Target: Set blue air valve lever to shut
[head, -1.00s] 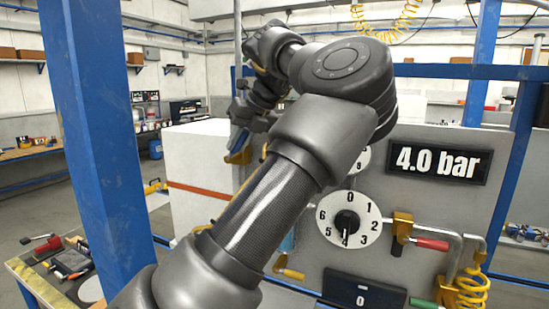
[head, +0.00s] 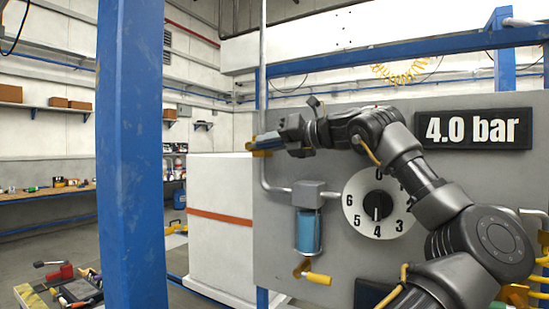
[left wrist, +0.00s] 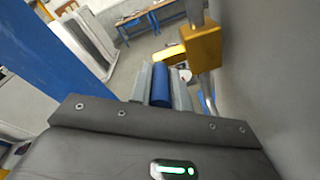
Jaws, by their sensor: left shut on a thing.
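My left gripper (head: 287,136) is at the yellow valve body (head: 264,143) on the vertical pipe, at the panel's upper left edge. In the left wrist view, the blue lever (left wrist: 160,85) lies between the two grey fingers of the left gripper (left wrist: 162,78), which is shut on it. The yellow valve body also shows there (left wrist: 201,47), just beyond the lever and to its right. In the head view the lever is hidden by the gripper. My right gripper is not in view.
The grey panel (head: 345,235) carries a "4.0 bar" display (head: 472,129), a round dial (head: 358,212) and a blue filter cup (head: 308,232) with a yellow handle below. A blue post (head: 131,170) stands in front at left. A white box (head: 219,222) stands behind the panel's left edge.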

